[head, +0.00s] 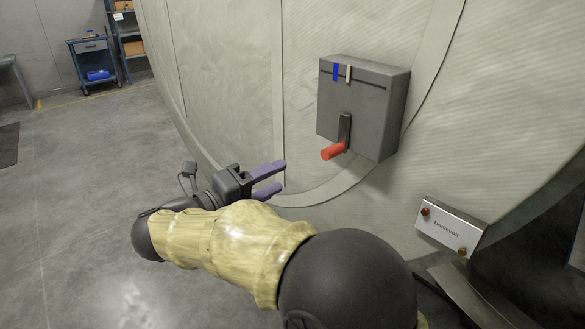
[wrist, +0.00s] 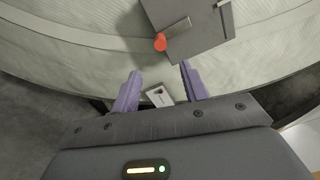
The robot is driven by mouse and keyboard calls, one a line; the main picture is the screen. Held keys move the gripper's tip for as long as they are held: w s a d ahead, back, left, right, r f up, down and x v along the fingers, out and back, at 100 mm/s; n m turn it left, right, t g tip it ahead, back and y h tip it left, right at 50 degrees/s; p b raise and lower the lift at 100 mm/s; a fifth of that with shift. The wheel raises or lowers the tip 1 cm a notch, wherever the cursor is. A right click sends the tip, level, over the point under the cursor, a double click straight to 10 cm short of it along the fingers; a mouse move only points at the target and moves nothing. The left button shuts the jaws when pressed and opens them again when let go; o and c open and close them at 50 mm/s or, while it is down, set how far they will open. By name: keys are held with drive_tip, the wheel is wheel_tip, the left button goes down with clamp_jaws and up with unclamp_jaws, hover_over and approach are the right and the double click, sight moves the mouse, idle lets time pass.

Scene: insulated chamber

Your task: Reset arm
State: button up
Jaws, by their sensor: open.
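My gripper (head: 270,180) is open, with two purple fingers and nothing between them. In the head view it is left of and lower than the grey box on the chamber wall, apart from it. In the wrist view the gripper (wrist: 157,90) points toward the wall. The grey box (head: 355,105) has a lever with a red handle (head: 333,151) that hangs down on its front. The wrist view shows the red handle (wrist: 160,42) and part of the box (wrist: 188,25), beyond the fingertips.
The curved, quilted chamber wall (head: 225,70) fills the middle. A blue cart (head: 92,62) and shelving stand far back left.

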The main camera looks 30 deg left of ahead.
drive_tip(key=shift+v, duration=0.9)
